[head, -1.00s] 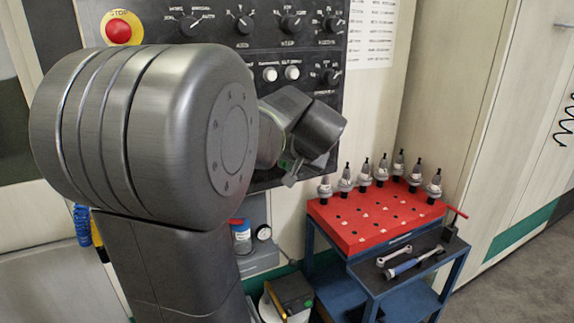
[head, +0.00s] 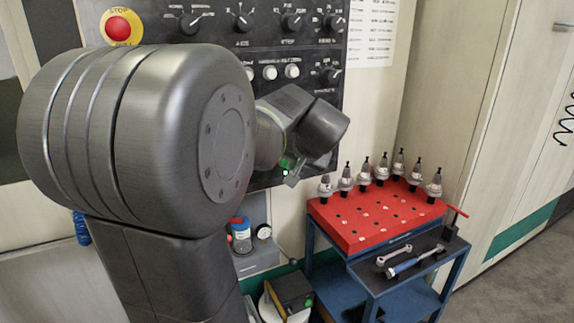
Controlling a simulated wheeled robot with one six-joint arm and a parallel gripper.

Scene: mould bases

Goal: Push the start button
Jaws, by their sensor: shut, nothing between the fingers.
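The control panel (head: 262,22) is dark, with several knobs and pale buttons, and stands upright behind my arm. A small bright green patch (head: 288,162) shows low on the panel beside my wrist; it may be the start button, but I cannot read a label. My gripper (head: 292,179) is at the end of my arm, close to this patch and mostly hidden by the wrist. It is shut and empty. I cannot tell whether its tips touch the panel.
A red and yellow stop button (head: 121,27) is at the panel's upper left. White buttons (head: 270,73) sit above my wrist. A red tool rack (head: 350,232) with several tool holders stands at the lower right, with wrenches (head: 405,267) on a dark tray.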

